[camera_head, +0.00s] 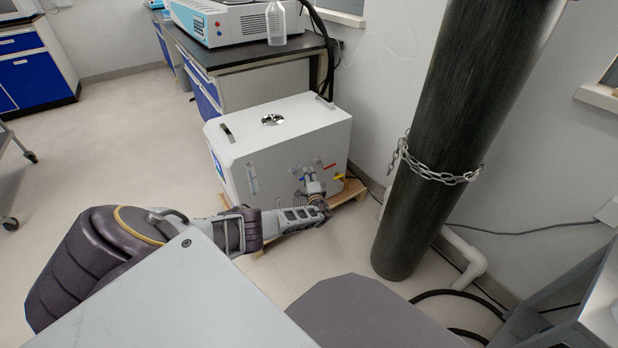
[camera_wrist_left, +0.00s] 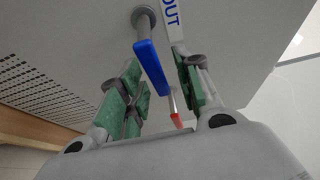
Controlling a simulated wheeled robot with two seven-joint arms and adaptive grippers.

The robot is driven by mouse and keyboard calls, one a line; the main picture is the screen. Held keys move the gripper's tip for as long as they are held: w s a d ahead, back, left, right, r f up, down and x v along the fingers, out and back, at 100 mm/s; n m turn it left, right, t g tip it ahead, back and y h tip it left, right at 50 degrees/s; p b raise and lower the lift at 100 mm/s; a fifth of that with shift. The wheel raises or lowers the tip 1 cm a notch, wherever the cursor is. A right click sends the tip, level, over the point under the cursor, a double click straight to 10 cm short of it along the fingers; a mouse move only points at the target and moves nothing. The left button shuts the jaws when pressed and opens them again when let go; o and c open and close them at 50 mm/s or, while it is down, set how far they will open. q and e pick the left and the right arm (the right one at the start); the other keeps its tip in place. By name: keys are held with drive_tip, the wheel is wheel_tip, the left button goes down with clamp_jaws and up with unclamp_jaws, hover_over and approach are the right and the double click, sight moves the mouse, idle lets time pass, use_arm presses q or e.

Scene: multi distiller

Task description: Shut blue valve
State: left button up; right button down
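The blue valve handle (camera_wrist_left: 153,66) sits on a grey pipe stub (camera_wrist_left: 143,18) next to a white label reading "OUT". My left gripper (camera_wrist_left: 158,82) is open, its green-padded fingers on either side of the handle. I cannot tell whether either finger touches it. In the head view my left gripper (camera_head: 318,200) is at the lower front of the white machine (camera_head: 282,132), by its pipes and valves. The blue handle cannot be made out clearly there. My right gripper is not in view.
A red handle (camera_head: 330,166) and a yellow handle (camera_head: 340,177) are close to my left gripper. A red-tipped metal rod (camera_wrist_left: 175,119) shows between the fingers. A dark cylinder (camera_head: 440,150) with a chain stands to the right.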

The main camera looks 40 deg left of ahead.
use_arm(q)
drive_tip(key=shift+c, duration=0.3)
clamp_jaws()
